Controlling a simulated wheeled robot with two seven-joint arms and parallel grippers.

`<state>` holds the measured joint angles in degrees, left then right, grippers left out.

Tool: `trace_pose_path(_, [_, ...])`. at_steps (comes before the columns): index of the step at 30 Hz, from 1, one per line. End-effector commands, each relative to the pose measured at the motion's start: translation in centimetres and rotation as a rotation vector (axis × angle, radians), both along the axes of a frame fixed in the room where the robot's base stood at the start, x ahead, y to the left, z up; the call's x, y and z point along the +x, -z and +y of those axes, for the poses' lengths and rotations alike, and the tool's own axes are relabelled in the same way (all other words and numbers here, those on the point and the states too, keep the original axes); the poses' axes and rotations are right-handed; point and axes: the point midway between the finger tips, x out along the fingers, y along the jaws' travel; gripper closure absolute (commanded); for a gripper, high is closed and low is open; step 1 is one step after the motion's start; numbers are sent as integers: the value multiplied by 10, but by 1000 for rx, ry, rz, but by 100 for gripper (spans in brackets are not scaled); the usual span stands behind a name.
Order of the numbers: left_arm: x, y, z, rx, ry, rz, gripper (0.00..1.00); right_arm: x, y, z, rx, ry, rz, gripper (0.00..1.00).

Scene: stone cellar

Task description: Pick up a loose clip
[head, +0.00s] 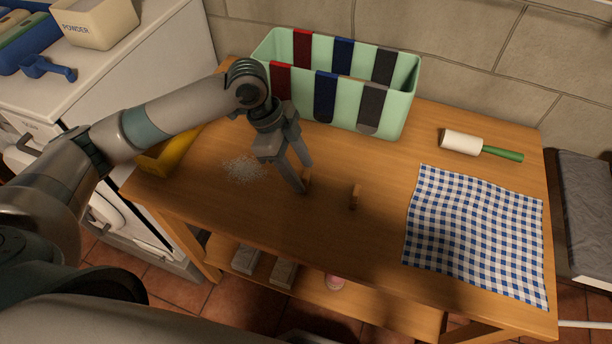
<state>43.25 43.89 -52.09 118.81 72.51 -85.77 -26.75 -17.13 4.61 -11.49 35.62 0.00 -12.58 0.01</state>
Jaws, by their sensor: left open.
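A small wooden clip (355,196) stands or lies on the wooden table (250,215), near its middle. A second small wooden clip (307,178) is at the fingertips of my left gripper (305,177), to the left of the first clip. The left gripper points down at the tabletop and is open, with the second clip seemingly between or just beside its fingers. The fingers partly hide this clip. I cannot tell whether they touch it. My right gripper is not in view.
A mint-green bin (398,115) with red, blue and grey cloths over its walls stands at the back. White grains (244,169) and a yellow tray (168,155) lie left. A lint roller (461,143) and checked cloth (475,230) lie right. The front middle is clear.

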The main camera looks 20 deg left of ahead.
Motion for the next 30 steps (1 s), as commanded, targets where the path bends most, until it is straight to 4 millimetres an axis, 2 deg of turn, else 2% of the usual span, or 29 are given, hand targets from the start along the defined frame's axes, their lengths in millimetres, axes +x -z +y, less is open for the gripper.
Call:
trace_pose_path(2, [0, 6, -6, 0, 1, 4, 52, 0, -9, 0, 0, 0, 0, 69])
trace_pose_path(9, [1, 28, -13, 1, 0, 0, 52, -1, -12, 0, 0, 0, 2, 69])
trace_pose_path(23, [1, 30, -13, 1, 1, -1, 52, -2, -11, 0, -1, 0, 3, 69])
trace_pose_path(24, [1, 30, -13, 1, 1, -1, 57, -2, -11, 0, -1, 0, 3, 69])
trace_pose_path(29, [1, 30, -13, 1, 1, -1, 95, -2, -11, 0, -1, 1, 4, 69])
trace_pose_path(30, [1, 30, -13, 1, 1, -1, 96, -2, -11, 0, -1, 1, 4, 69])
